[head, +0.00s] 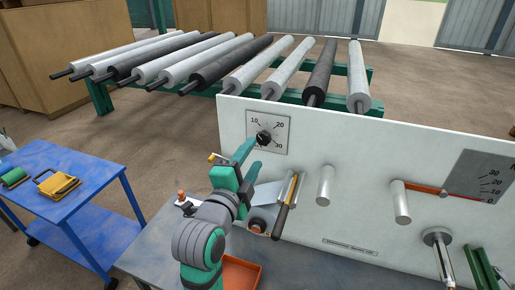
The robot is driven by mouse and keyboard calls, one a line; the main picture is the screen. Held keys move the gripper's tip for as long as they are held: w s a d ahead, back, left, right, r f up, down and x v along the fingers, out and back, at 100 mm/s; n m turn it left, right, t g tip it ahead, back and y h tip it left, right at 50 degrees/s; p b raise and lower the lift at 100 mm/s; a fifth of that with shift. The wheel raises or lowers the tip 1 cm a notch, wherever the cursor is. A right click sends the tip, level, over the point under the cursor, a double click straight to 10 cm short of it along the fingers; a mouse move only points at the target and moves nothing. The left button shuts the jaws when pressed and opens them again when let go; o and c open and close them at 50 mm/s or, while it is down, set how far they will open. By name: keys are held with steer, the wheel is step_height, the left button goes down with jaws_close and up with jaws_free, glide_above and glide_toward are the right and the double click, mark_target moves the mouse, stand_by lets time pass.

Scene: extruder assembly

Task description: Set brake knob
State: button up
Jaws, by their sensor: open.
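The brake knob (263,138) is a small black dial on a grey square plate (281,119) at the upper left of the white panel. The numbers 10, 20 and 30 are printed around it. I cannot tell the exact setting its pointer shows. My gripper (251,155) is open, with its two green fingers pointing up and right toward the knob. The upper finger's tip is close by the knob's lower left in the picture. I cannot tell whether it touches. Nothing shows between the fingers.
The white panel (365,235) has metal rollers (325,185) projecting from it. A handled tool (285,210) is right of my gripper. An orange bin (242,273) sits below. A blue cart (60,175) stands left. Rolls (245,62) lie on a green rack behind.

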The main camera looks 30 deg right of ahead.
mark_target(262, 140)
steer(key=shift+x, duration=3.15)
steer(key=shift+w, duration=0.1)
steer(key=c, duration=0.8)
steer(key=shift+o, duration=0.2)
